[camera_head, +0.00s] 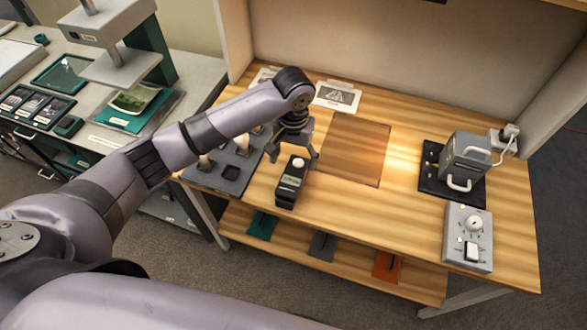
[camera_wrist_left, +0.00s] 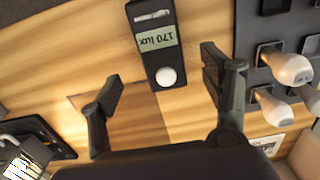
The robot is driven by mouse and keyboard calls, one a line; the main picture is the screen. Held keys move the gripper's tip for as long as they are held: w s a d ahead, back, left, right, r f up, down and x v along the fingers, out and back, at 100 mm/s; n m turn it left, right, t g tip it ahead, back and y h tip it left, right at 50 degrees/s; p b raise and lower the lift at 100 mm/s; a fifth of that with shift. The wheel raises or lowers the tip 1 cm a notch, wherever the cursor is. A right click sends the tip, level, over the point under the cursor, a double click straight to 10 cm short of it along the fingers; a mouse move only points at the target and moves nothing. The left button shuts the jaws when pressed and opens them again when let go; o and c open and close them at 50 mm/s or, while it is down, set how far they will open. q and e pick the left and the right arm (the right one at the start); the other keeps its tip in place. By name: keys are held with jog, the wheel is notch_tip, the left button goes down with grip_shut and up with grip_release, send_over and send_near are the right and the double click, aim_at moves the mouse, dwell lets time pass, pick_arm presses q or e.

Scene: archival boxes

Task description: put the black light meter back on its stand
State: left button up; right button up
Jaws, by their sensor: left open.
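The black light meter (camera_head: 290,183) is near the front edge of the wooden table, with a white dome at its far end and a small display. In the left wrist view the meter (camera_wrist_left: 154,40) shows "170 lux" upside down. My left gripper (camera_head: 293,155) is open above the dome end. In the left wrist view its fingers (camera_wrist_left: 162,76) are spread on either side of the dome end, with gaps on both sides. I cannot make out a separate stand for the meter. My right gripper is not in view.
A dark tray (camera_head: 230,178) with several bulbs stands just left of the meter. A dark wood square (camera_head: 352,148) lies to the right. Further right are a grey device (camera_head: 466,157) on a black base and a control box (camera_head: 469,237) with a knob. The table between is clear.

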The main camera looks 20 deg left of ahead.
pick_arm(q)
jog(key=shift+r, duration=2.35)
jog(key=shift+f, duration=0.1)
jog(key=s+d+f+m+t+h, duration=0.1)
jog(key=s+d+f+h, duration=0.1)
jog(key=s+d+f, duration=0.3)
jog(key=s+d+f+m+t+h, duration=0.1)
jog(key=s+f+m, duration=0.15)
jog(key=s, duration=0.45)
jog(key=s+a+n+t+y, duration=0.2)
jog(key=s+a+y, duration=0.1)
jog(key=s+a, duration=0.95)
notch_tip(320, 180, down, 27)
jog(key=s+d+g+b, duration=0.1)
jog(key=s+g, duration=0.1)
jog(key=s+a+f+g+b, duration=0.1)
jog(key=s+a+f, duration=0.2)
jog(key=s+f, duration=1.3)
jog(key=shift+f, duration=0.75)
